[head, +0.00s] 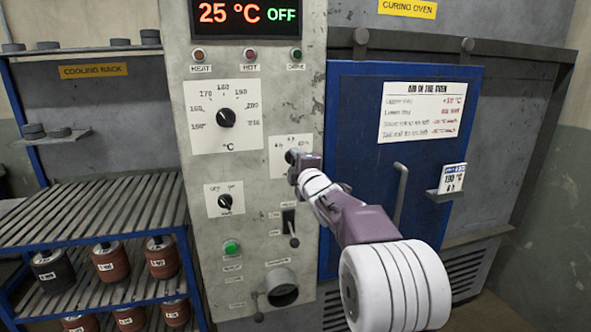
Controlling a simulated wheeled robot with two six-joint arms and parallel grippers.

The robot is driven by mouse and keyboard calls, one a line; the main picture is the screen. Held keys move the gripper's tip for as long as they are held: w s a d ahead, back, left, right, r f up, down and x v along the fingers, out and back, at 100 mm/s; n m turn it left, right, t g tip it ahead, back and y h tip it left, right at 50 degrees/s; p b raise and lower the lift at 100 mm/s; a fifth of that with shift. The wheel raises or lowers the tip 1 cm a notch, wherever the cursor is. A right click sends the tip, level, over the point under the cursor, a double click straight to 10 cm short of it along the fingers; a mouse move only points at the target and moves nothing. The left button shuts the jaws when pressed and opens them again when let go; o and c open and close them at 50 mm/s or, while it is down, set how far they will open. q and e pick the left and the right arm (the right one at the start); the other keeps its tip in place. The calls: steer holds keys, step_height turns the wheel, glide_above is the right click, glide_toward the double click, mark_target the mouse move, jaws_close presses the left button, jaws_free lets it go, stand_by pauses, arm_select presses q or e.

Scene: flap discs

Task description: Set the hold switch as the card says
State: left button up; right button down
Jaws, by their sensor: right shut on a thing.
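My right gripper (297,158) is shut on a small dark knob (291,155) on the grey control panel, which I take to be the hold switch. The knob sits on a white scale plate (280,143), with small marks along its top that I cannot read surely. The gripper hides most of the knob and its pointer. A small white card (452,177) stands in a holder on the blue oven door; it seems to read 190 °C, with an hours line below too small to tell. My left gripper is not in view.
The temperature dial (226,117) is above left, a smaller knob (225,201) below left, and a lever (291,228) just below. The display (246,15) reads 25 °C OFF. The blue oven door (345,100) has a handle (400,195). A cooling rack (100,208) with discs stands left.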

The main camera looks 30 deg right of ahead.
steer(key=shift+f+n, duration=0.1)
steer(key=shift+n, duration=0.2)
steer(key=c, duration=0.9)
jaws_free()
steer(key=shift+o, duration=0.2)
steer(key=b+v, duration=0.1)
steer(key=v, duration=0.8)
